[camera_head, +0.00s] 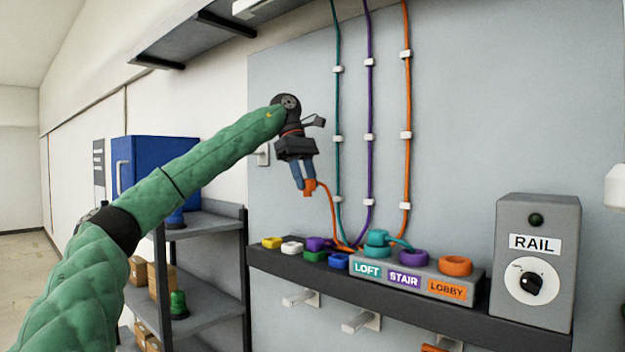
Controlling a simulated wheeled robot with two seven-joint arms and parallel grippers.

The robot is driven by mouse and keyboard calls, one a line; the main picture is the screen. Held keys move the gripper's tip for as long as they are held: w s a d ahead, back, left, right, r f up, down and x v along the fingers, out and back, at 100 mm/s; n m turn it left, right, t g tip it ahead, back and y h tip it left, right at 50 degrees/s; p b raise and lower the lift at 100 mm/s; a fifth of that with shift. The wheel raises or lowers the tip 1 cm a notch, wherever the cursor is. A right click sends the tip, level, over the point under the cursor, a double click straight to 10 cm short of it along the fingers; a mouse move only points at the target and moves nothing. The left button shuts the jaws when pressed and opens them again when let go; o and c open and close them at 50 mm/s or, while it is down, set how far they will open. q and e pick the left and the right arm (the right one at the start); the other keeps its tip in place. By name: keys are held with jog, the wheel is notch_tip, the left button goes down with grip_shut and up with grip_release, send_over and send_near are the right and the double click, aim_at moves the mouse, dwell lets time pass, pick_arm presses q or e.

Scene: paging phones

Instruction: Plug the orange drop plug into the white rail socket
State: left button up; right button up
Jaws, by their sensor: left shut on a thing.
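My left gripper (304,183) is shut on the orange drop plug (309,188) and holds it in the air in front of the grey wall panel. An orange cord (330,210) runs from the plug down to the ledge. The white rail socket (292,248) is a small white piece on the dark ledge, below and slightly left of the plug, between a yellow piece (271,242) and a purple one (316,243). The plug is clearly apart from it. My right gripper is not in view.
Green (314,256) and blue (338,262) pieces sit beside the grey LOFT, STAIR and LOBBY box (455,274). A grey RAIL box (536,225) with a dial stands at the right. Teal, purple and orange cords run up the panel. Shelving (212,225) stands left.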

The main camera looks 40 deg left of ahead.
pick_arm(q)
jog(key=shift+w+a, duration=0.1)
jog(key=shift+a, duration=2.7)
